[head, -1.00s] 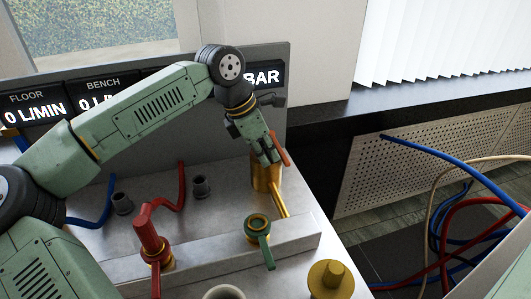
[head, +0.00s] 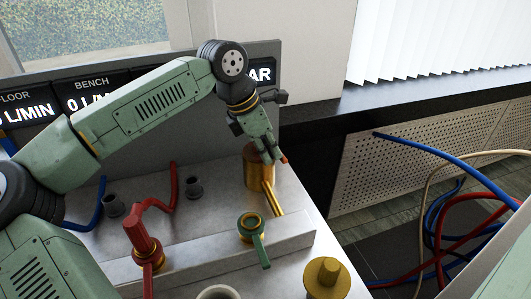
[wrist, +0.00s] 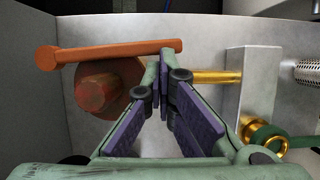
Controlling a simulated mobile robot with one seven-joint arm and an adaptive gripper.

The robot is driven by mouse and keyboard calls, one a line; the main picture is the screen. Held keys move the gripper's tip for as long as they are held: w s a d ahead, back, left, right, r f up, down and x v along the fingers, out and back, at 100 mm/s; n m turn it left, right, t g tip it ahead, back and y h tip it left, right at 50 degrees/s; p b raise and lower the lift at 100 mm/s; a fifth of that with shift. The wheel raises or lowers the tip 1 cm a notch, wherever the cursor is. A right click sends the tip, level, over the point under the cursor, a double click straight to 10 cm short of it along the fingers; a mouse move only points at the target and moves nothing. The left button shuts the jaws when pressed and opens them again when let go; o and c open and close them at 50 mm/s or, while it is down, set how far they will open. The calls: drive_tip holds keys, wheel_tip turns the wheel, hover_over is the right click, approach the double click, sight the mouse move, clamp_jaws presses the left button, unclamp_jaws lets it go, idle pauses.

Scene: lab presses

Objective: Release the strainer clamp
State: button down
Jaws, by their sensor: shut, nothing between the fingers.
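The brass strainer (head: 258,175) stands at the back right of the bench, with a brass pipe slanting from it toward the front. Its clamp has an orange lever; in the head view only the lever's tip (head: 284,159) shows, beside my fingers. In the wrist view the orange lever (wrist: 115,51) lies across the strainer's top, near a reddish round knob (wrist: 97,92). My gripper (wrist: 162,58) is shut and empty. Its fingertips are close to the lever's right end; I cannot tell if they touch it. My gripper (head: 273,154) hides most of the lever in the head view.
A red-handled valve (head: 143,240) and a green-handled valve (head: 251,228) sit along the front ledge. A brass fitting (head: 327,278) stands nearer the front right. A panel with displays (head: 85,95) rises behind. Blue and red hoses hang beyond the bench's right edge.

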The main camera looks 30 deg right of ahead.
drive_tip(key=d+b, duration=0.1)
drive_tip(key=d, duration=0.8)
drive_tip(key=shift+s, duration=0.15)
idle(0.4)
drive_tip(key=shift+w+a, duration=0.45)
drive_tip(key=shift+a, duration=0.15)
